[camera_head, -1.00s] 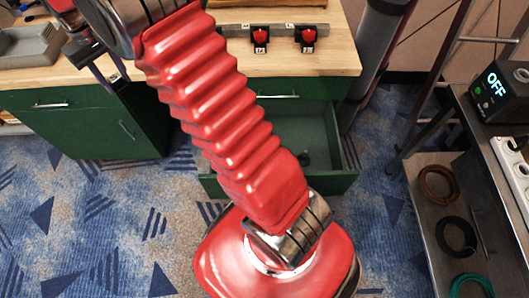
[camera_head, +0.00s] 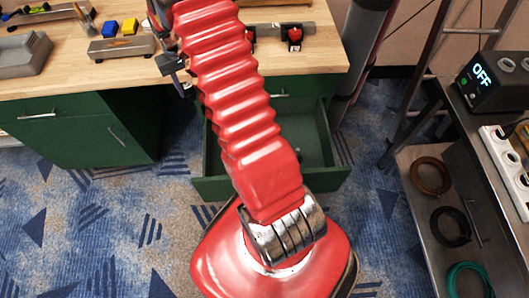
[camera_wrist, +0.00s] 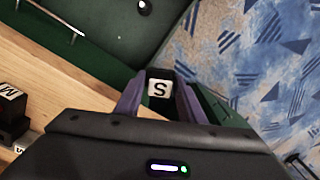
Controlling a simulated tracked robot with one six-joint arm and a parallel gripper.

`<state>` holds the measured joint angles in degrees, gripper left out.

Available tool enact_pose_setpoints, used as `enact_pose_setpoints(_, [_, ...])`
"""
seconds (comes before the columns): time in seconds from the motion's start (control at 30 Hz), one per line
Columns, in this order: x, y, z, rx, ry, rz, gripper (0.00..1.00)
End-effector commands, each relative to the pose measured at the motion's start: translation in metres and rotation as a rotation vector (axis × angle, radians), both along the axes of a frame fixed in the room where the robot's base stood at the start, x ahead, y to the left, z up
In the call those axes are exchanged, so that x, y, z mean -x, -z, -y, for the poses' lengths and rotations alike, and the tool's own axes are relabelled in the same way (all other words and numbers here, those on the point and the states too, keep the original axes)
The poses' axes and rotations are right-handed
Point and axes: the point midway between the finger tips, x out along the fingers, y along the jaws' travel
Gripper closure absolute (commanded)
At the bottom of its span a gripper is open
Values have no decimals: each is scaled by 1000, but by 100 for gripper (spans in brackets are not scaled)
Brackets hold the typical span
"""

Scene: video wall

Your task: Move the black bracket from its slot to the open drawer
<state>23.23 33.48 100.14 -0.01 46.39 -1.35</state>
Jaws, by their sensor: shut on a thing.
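My gripper (camera_wrist: 158,100) shows in the wrist view with its purple fingers shut on the black bracket (camera_wrist: 158,74), which has a white label with the letter S. In the head view my gripper (camera_head: 177,74) is partly hidden behind my red arm, near the bench's front edge, and the bracket cannot be made out there. The open drawer (camera_head: 215,188) is green and pulled out below the bench, to the right of my gripper. My arm covers part of it.
The wooden bench (camera_head: 60,72) carries a grey tray (camera_head: 22,58), a holder (camera_head: 118,46) with blue and yellow blocks, and red-and-black labelled pieces (camera_head: 295,38). A side shelf with cable coils (camera_head: 450,227) and an OFF display box (camera_head: 496,84) stands right.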

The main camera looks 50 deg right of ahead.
Motion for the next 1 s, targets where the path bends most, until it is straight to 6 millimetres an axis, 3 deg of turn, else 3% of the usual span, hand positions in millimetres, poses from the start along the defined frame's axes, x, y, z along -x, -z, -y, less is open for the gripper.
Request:
enact_pose_setpoints(0.1, [30,37,36,-2,79,-6,93])
enact_pose_setpoints(0.3, [83,97,82,-3,199,-6,93])
enact_pose_setpoints(0.5, [144,158,116,-4,317,-6,93])
enact_pose_setpoints(0.7, [204,221,137,-5,426,-7,93])
enact_pose_setpoints(0.83, [225,250,145,-2,465,-2,93])
enact_pose_setpoints(1.0, [223,264,156,1,472,2,93])
